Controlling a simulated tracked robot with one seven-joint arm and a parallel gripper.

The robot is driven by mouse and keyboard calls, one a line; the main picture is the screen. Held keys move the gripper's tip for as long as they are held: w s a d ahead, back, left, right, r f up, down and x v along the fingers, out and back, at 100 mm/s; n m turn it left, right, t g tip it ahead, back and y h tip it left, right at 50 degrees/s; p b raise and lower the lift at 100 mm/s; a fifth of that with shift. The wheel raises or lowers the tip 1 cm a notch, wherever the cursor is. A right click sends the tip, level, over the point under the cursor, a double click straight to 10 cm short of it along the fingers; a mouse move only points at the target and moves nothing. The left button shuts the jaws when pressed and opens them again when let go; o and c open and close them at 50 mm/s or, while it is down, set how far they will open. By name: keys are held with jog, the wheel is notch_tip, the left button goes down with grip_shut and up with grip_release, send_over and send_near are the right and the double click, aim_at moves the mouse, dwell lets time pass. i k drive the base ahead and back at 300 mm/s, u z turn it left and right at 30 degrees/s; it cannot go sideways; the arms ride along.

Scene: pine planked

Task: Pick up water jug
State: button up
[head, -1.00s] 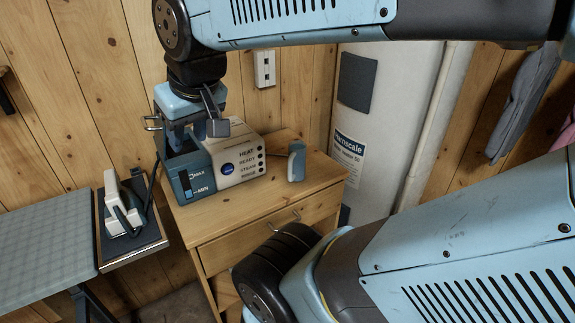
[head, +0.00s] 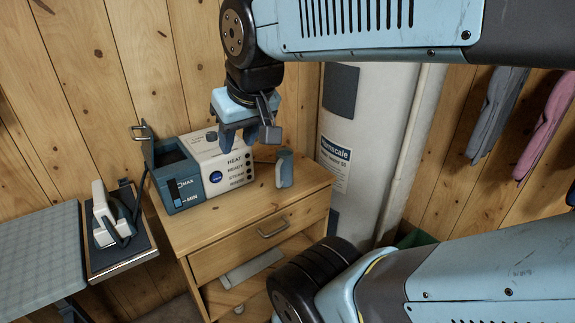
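A small jug (head: 284,168), pale with a blue-grey side, stands upright on the pine cabinet (head: 262,215), to the right of the steam unit. I take it to be the water jug. My gripper (head: 240,136) hangs pointing down from my arm, to the left of the jug and higher in the picture. It overlaps the steam unit's top in the view. Its fingers look apart with nothing between them, though they are small here. The gripper is clear of the jug.
The blue and white steam unit (head: 215,172) stands on the cabinet's left. An iron (head: 112,215) rests on a tray at left beside a grey ironing board (head: 38,250). A white tank (head: 360,130) stands behind right. Clothes (head: 500,110) hang at right.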

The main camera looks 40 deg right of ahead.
aim_at(285, 156)
jog(key=u, duration=0.85)
jog(key=i, duration=0.1)
jog(key=z, duration=2.45)
jog(key=k, duration=0.95)
jog(key=u, duration=0.45)
jog(key=i, duration=1)
jog(key=u, duration=0.1)
